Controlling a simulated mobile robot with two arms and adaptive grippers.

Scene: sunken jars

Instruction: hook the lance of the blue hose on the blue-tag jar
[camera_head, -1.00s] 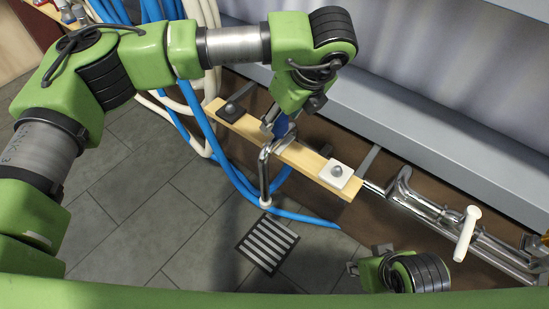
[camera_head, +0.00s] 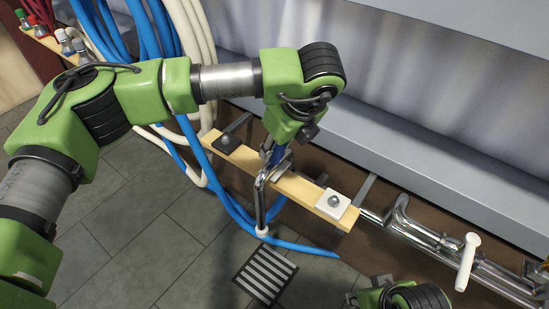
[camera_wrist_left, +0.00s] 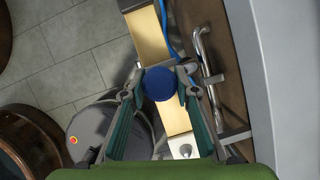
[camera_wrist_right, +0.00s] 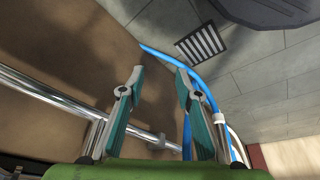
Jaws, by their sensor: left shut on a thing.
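My left gripper (camera_head: 276,156) is shut on the blue grip of the lance, over the wooden rail. The lance (camera_head: 261,205) is a bent chrome tube. It hangs down in front of the rail, with a white end low near the blue hose (camera_head: 300,245). In the left wrist view the round blue end of the grip (camera_wrist_left: 160,83) sits between the fingers. My right gripper (camera_wrist_right: 160,78) is open and empty in the right wrist view, low beside the brown wall. I see no blue tag. Dark brown round vessels (camera_wrist_left: 25,145) at the left of the left wrist view may be jars.
The wooden rail (camera_head: 300,190) carries a black knob plate (camera_head: 226,142) and a white one (camera_head: 333,205). A chrome pipe (camera_head: 420,232) with a white handle (camera_head: 467,262) runs right. Cream hoses (camera_head: 195,40) hang behind. A striped floor grate (camera_head: 265,273) lies on open tiled floor.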

